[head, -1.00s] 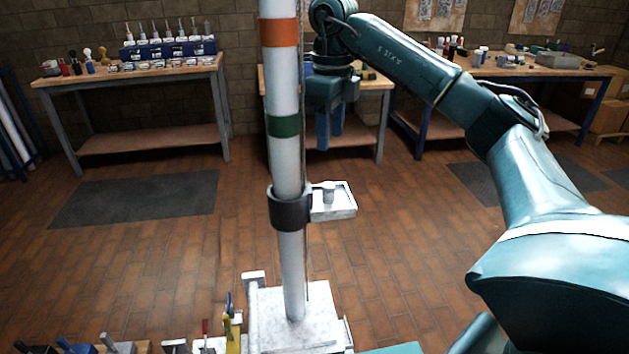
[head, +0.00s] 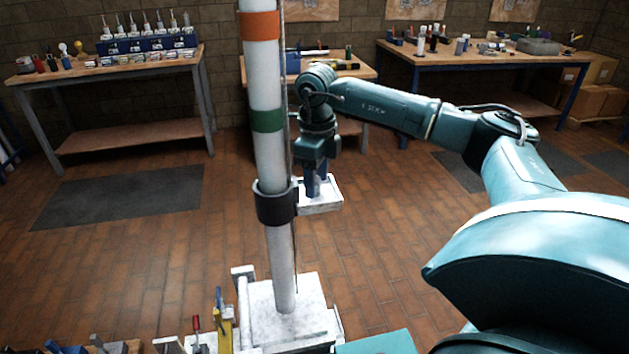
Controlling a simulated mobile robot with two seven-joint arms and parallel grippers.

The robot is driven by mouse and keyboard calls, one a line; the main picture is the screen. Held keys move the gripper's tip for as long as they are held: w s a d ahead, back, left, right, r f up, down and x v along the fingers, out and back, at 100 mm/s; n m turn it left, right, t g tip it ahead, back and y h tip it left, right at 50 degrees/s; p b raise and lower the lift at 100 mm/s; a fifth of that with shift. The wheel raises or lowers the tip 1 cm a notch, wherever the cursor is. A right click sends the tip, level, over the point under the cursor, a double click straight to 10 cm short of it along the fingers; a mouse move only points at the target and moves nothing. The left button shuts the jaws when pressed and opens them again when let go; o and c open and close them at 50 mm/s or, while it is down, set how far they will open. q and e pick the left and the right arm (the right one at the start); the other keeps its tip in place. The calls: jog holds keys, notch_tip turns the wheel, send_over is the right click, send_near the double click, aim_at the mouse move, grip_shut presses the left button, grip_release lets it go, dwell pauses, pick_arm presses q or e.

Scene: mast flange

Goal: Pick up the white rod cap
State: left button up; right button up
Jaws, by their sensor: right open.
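A small white tray (head: 322,207) is fixed by a black collar (head: 276,203) to the right side of the upright white mast (head: 270,165). My right gripper (head: 317,193) points down over this tray, its blue fingers open and their tips low at the tray. A small pale cylinder, which may be the white rod cap, stood in the tray earlier. The fingers now cover that spot, and I cannot tell whether it sits between them. My left gripper is not in view.
The mast, with orange (head: 260,25) and green (head: 267,120) bands, stands close left of my right gripper. A thin line runs down beside the mast. Its white base (head: 305,292) has tools at its left. Workbenches (head: 110,75) stand along the back wall.

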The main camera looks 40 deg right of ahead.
jog(key=shift+f, duration=0.3)
jog(key=c, duration=1.1)
jog(key=shift+o, duration=0.2)
